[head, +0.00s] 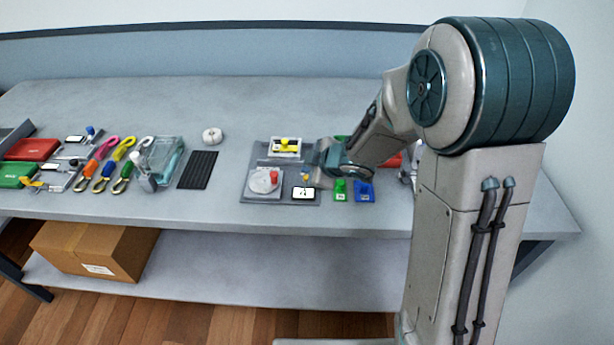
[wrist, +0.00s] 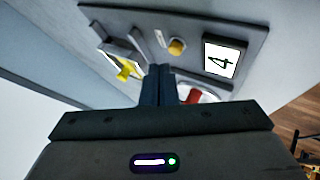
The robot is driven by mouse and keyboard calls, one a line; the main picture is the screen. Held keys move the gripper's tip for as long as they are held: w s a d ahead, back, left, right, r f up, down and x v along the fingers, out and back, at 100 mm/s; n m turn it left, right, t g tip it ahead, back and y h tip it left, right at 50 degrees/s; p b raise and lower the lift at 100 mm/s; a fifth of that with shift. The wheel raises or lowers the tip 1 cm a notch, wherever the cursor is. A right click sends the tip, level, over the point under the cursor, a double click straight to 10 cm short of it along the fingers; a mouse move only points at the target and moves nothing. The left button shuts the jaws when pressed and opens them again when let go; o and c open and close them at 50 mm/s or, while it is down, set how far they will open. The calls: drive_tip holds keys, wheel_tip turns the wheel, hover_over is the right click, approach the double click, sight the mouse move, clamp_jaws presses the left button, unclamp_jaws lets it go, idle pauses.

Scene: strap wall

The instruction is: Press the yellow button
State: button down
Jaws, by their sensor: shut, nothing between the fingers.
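A grey panel (head: 247,199) lies on the table and carries several controls. The round yellow button (wrist: 177,46) sits beside a white display (wrist: 222,57) reading 4; in the head view the button (head: 306,178) is small, just above the display (head: 303,192). Another yellow part, a lever-like piece (wrist: 125,70) on a white-framed block, also shows in the head view (head: 285,142). My gripper (wrist: 160,70) is shut and empty, its fingertips low over the panel between the lever and the button. They look apart from the button. In the head view my gripper (head: 317,173) partly hides the panel's right side.
A red knob (head: 274,176) on a round disc stands left of the display. Green (head: 340,190) and blue (head: 364,191) items lie right of the panel. Colored straps (head: 105,165), a clear bin (head: 165,155) and a black ribbed mat (head: 198,170) lie left. The table front is mostly clear.

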drive_tip(key=shift+f, duration=0.1)
idle(0.3)
drive_tip(key=shift+f+b, duration=0.3)
drive_tip(key=shift+f+b, duration=0.35)
drive_tip(key=shift+f, duration=0.1)
idle(0.5)
drive_tip(key=shift+r, duration=0.1)
drive_tip(key=shift+r+p, duration=0.75)
drive_tip(key=shift+p, duration=0.2)
drive_tip(key=shift+r, duration=0.1)
wheel_tip(320, 180, up, 5)
drive_tip(key=p, duration=0.5)
